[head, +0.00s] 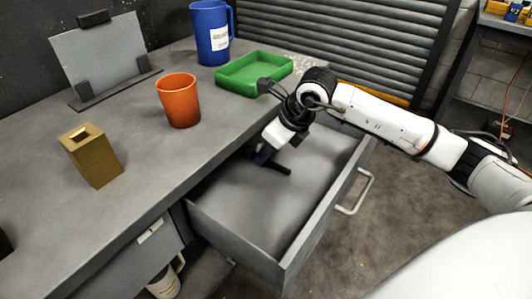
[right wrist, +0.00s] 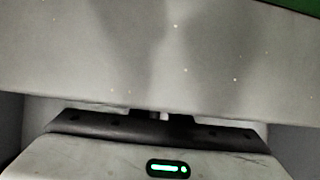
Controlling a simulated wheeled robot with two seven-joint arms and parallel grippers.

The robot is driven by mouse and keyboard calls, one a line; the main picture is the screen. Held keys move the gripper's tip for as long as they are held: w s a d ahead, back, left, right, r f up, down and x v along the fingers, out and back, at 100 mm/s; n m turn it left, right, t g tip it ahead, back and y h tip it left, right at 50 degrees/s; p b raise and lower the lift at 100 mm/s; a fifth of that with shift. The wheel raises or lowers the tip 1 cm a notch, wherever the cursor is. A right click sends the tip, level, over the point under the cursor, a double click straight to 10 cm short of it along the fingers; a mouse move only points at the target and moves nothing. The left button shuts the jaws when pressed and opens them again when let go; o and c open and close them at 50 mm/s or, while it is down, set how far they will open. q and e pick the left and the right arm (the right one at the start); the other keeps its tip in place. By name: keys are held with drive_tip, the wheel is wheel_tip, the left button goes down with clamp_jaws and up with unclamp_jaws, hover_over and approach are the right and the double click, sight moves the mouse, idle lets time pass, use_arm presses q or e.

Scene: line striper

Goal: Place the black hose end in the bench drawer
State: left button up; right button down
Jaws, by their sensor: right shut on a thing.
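The bench drawer (head: 318,212) is pulled open at the front of the grey bench, and its grey inside looks empty apart from my gripper. My right gripper (head: 272,163) is down inside the drawer opening, toward the bench side. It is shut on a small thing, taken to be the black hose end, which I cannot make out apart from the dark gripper. In the right wrist view the short fingers (right wrist: 160,115) are close together over a plain grey surface. Whether the held thing touches the drawer floor cannot be told. My left gripper is not in view.
An orange cup (head: 178,101), a green tray (head: 254,73), a blue pitcher (head: 211,34), a brass-coloured block (head: 91,156) and a grey panel on a stand (head: 98,58) are on the bench. The drawer handle (head: 358,193) juts out at its front. The drawer's near part is clear.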

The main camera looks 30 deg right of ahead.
drive_tip(key=c, duration=1.7)
unclamp_jaws()
drive_tip(key=shift+o, duration=0.2)
drive_tip(key=p+v, duration=0.1)
drive_tip(key=v, duration=1.1)
